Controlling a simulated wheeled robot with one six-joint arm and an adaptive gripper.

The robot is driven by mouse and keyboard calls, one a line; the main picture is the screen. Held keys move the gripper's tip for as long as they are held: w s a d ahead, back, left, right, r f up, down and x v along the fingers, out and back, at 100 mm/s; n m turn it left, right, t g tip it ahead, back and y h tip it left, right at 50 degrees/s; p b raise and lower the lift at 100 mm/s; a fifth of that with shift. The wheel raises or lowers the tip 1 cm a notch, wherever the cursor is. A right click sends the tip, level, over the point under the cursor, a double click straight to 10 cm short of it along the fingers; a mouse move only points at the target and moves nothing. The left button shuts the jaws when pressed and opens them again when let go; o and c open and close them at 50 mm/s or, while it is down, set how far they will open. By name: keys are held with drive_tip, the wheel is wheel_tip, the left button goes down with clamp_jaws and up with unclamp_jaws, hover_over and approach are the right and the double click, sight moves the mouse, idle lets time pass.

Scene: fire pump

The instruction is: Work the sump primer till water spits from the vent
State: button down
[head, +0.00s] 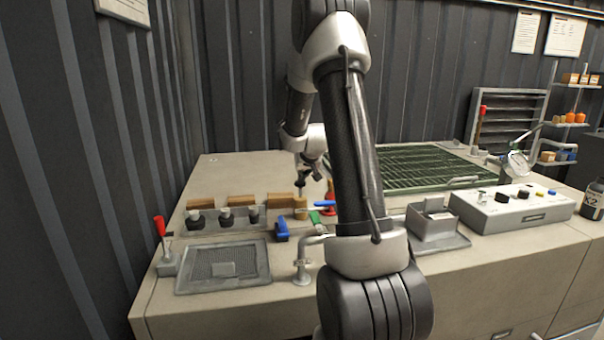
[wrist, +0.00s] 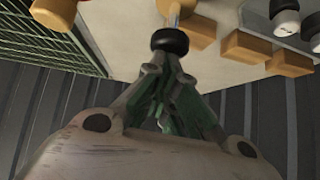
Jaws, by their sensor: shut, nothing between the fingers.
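A plunger with a black knob (head: 301,179) on a thin rod stands upright on a brass-coloured body (head: 300,207), near the middle of the bench; I take it to be the sump primer. In the wrist view the black knob (wrist: 170,41) lies just ahead of my fingertips. My gripper (head: 311,169) is shut and empty, pointing down just over the knob; its closed green-padded fingers (wrist: 165,75) show in the wrist view. I cannot tell whether they touch the knob. I cannot pick out the vent for sure, and no water shows.
A red-handled lever (head: 160,228), drain tray (head: 191,286), blue handle (head: 282,230) and bent pipe (head: 302,270) stand in front. Wooden blocks (head: 206,202) lie to the left. My arm hides part of the bench. A green grating (head: 425,165) and control box (head: 515,208) are right.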

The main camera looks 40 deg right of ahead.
sight(302, 182)
drive_tip(key=shift+f, duration=0.1)
drive_tip(key=shift+f, duration=1.65)
wheel_tip(302, 182, up, 5)
drive_tip(key=shift+d+f, duration=0.1)
drive_tip(key=shift+d, duration=0.05)
drive_tip(key=v, duration=0.9)
drive_tip(key=shift+s+a, duration=0.2)
drive_tip(key=shift+s, duration=0.15)
